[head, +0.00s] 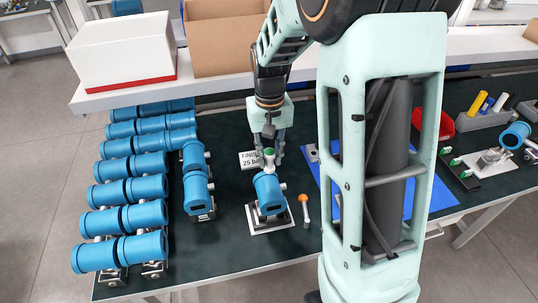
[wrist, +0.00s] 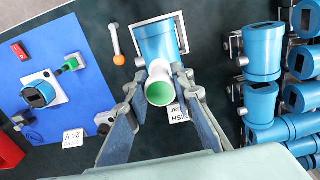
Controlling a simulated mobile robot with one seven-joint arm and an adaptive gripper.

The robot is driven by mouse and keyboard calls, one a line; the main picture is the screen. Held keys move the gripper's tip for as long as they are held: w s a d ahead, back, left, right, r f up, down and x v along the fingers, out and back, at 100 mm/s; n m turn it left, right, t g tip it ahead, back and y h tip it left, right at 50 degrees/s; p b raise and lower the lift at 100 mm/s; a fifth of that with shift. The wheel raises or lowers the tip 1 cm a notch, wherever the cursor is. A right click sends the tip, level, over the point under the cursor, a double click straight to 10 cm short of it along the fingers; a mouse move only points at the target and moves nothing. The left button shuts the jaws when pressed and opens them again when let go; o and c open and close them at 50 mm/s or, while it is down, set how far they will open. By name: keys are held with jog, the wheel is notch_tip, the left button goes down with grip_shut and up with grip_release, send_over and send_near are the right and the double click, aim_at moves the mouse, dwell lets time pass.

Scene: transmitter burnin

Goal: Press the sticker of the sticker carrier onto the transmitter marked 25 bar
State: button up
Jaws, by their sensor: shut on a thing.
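The sticker carrier (wrist: 160,92) is a white cylinder with a green end facing the wrist camera; its green top also shows in the head view (head: 269,153). My gripper (head: 268,147) is shut on it, with one finger on each side in the wrist view (wrist: 158,88). A blue transmitter (head: 268,190) stands on a white plate just in front of the gripper; it also shows in the wrist view (wrist: 158,42). A card reading 25 bar (head: 249,161) lies behind it. The carrier overlaps the transmitter's near end in the wrist view; I cannot tell if they touch. The sticker is hidden.
A rod with an orange ball (head: 304,202) lies right of the transmitter. Several blue transmitters (head: 140,190) fill the table's left side, two nearby (head: 196,185). A blue mat (wrist: 45,70) with a unit and red switch lies beyond the rod.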

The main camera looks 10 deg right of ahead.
aim_at(270, 167)
jog(key=shift+f+b, duration=1.8)
jog(key=shift+f, duration=0.75)
jog(key=shift+f, duration=0.1)
jog(key=shift+f+b, duration=0.3)
jog(key=shift+f+b, duration=0.6)
jog(key=shift+f, duration=0.05)
dwell(0.7)
jog(key=shift+r, duration=0.1)
dwell(0.4)
jog(key=shift+r+p, duration=2.6)
jog(key=shift+r, duration=0.9)
